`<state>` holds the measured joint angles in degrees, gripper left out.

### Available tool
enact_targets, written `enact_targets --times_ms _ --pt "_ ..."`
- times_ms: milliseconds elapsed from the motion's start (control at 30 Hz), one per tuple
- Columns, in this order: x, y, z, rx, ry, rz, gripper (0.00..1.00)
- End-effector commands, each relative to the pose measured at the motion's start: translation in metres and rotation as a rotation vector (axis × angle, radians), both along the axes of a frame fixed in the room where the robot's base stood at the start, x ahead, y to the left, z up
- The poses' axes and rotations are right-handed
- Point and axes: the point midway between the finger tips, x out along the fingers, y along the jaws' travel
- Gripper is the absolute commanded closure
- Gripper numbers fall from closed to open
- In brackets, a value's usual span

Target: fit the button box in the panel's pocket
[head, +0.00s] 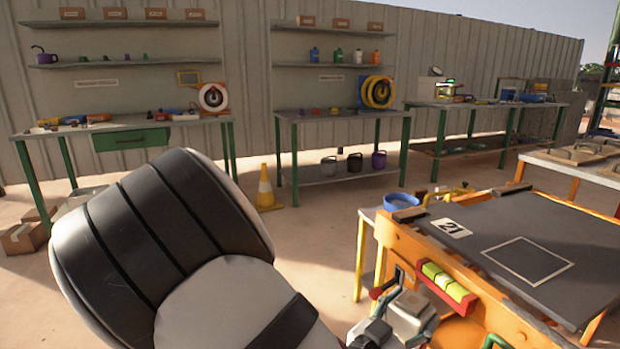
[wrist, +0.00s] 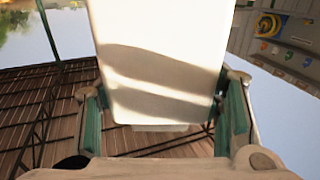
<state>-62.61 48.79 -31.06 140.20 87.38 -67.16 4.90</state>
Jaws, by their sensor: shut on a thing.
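In the wrist view my gripper (wrist: 163,115) is shut on a pale, white-sided box (wrist: 160,60), which I take to be the button box. Its teal finger pads lie along the box's left and right sides. The box extends away past the fingertips, with bands of shadow across its face; no buttons show on this side.
An orange-framed table (head: 400,245) with a dark top stands at right, bearing a "21" label (head: 451,228) and a white square outline. A blue bowl (head: 402,203) sits at its far corner. Shelved workbenches line the back wall. A traffic cone (head: 265,188) stands on open floor.

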Motion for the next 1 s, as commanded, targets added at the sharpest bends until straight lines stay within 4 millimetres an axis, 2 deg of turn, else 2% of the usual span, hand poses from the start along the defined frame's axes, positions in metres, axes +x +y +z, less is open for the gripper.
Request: enact_targets --times_ms 367,700,1000 --pt "0.042 -0.001 0.062 0.001 0.005 0.143 0.90" --pt "0.085 0.000 0.141 0.006 0.003 0.352 0.90" --pt "0.104 0.000 0.211 0.008 -0.004 0.538 0.90"
